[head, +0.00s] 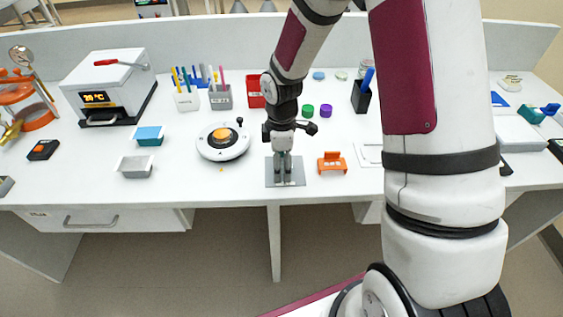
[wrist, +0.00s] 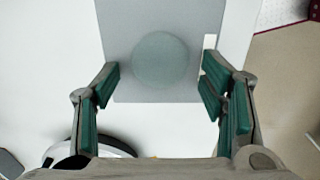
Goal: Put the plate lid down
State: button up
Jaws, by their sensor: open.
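A round, pale, translucent disc (wrist: 161,59), which looks like the plate lid, lies flat on a grey rectangular mat (wrist: 122,22) in the wrist view. The mat also shows near the bench's front edge in the head view (head: 299,177), where the disc is hidden or too faint to make out. My gripper (wrist: 160,82) is open, with green pads on either side of the disc in the picture and nothing held between them. In the head view my gripper (head: 283,168) points down over the mat. I cannot tell its exact height above the disc.
A white round device with an orange centre (head: 222,138) stands left of the mat. An orange holder (head: 332,162) stands close on its right. Green (head: 308,110) and purple (head: 326,110) caps and a black pen cup (head: 361,98) are behind. Bare bench lies left of the mat.

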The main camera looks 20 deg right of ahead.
notch_tip(320, 180, up, 12)
jog(key=s+r+m+t, duration=0.5)
jog(key=s+r+m, duration=0.9)
jog(key=s, duration=0.7)
notch_tip(320, 180, up, 3)
jog(key=shift+s+d+r, duration=0.15)
jog(key=shift+s+r, duration=0.05)
jog(key=shift+s, duration=0.15)
